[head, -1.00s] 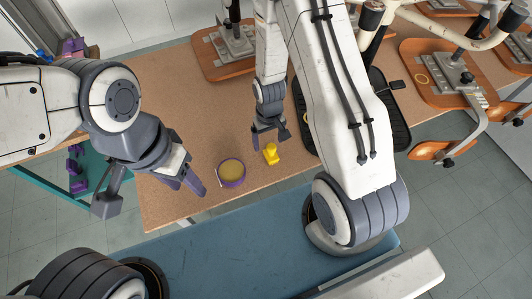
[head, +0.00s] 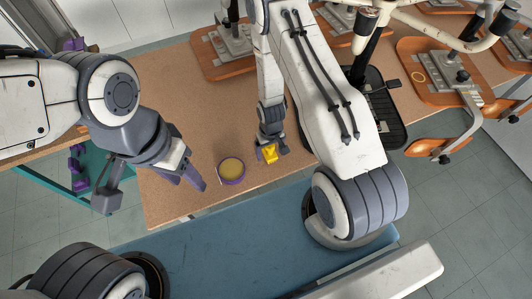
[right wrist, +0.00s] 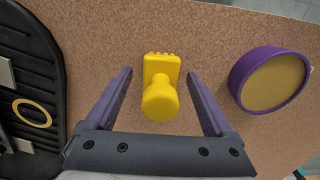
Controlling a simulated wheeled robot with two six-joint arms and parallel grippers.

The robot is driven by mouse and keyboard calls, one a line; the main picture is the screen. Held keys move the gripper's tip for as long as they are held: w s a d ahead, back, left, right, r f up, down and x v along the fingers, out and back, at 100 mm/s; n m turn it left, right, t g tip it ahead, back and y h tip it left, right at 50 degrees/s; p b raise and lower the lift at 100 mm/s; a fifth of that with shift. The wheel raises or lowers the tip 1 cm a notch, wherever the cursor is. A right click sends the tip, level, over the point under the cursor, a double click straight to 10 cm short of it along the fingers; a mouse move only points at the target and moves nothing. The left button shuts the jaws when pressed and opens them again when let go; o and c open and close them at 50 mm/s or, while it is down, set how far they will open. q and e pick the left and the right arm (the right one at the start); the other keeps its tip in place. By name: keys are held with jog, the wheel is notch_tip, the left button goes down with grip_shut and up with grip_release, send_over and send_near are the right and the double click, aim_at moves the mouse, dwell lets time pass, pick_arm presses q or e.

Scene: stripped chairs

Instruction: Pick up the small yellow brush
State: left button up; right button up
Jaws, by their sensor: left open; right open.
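The small yellow brush (head: 268,154) is on the brown table (head: 165,195), near its front edge. In the right wrist view the brush (right wrist: 160,85) lies between the two fingers of my right gripper (right wrist: 160,90), with a gap on each side. My right gripper (head: 272,148) is open in the head view and partly hides the brush. My left gripper (head: 185,178) is open and empty, to the left over the table's front edge, apart from the brush.
A round purple-rimmed container (head: 231,170) with a tan inside stands just left of the brush; it also shows in the right wrist view (right wrist: 270,80). Stripped chair parts (head: 222,52) lie at the back.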

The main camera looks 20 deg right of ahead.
jog(key=shift+c, duration=0.3)
grip_shut()
jog(key=shift+r, duration=0.15)
jog(key=shift+r+b, duration=0.35)
jog(key=shift+r, duration=0.25)
notch_tip(320, 180, up, 2)
jog(key=shift+r+b, duration=0.25)
jog(key=shift+b, duration=0.2)
jog(key=s+d+r+b, duration=0.1)
jog(key=s+d+r, duration=0.6)
jog(key=s+d, duration=0.1)
jog(key=shift+s, duration=0.3)
